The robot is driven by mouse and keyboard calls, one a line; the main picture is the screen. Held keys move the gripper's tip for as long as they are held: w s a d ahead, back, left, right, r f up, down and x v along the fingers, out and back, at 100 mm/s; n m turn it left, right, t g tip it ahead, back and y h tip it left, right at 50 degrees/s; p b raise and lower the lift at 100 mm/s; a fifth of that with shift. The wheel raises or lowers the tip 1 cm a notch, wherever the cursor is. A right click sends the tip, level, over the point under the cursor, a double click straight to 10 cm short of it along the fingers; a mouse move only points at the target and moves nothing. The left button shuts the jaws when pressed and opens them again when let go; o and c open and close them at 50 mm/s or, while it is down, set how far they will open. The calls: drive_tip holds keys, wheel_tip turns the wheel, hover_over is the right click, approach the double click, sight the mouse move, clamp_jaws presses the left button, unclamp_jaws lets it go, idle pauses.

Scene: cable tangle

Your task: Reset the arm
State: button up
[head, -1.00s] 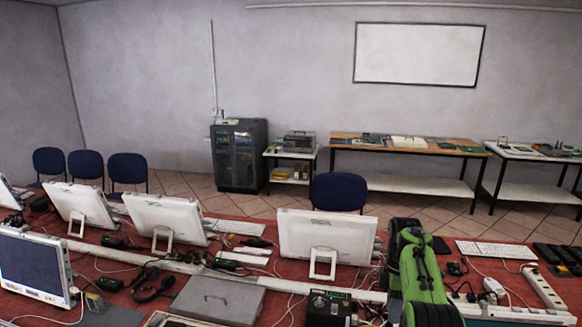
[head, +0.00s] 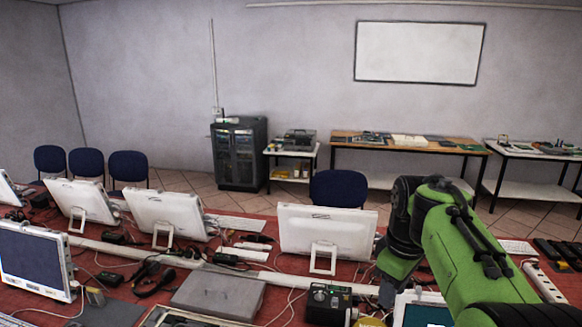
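My green and black arm (head: 465,250) rises from the lower right corner of the head view. It stands over the right part of the red table (head: 262,210) and bends at a black joint just right of the middle white monitor. The end of the arm drops behind its own links, so the fingers of my gripper cannot be made out. I cannot see whether it holds anything.
White monitors (head: 325,240) stand in a row on the table, with cables, headphones (head: 155,282), a grey case (head: 218,294) and black boxes among them. A power strip (head: 545,284) lies right of my arm. Blue chairs (head: 338,190) stand behind.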

drive_tip(key=s+a+f+m+t, duration=0.1)
drive_tip(key=s+f+m, duration=0.1)
drive_tip(key=s, duration=0.6)
drive_tip(key=s+a+f+m+t+b, duration=0.1)
drive_tip(key=s+f+m+t, duration=0.1)
drive_tip(key=s, duration=0.6)
drive_tip(key=s+a+f+m+t+b, duration=0.1)
drive_tip(key=s+m, duration=0.3)
drive_tip(key=s, duration=0.4)
drive_tip(key=shift+s+a+f+m, duration=0.3)
drive_tip(key=shift+a+f, duration=0.2)
drive_tip(key=shift+f, duration=0.3)
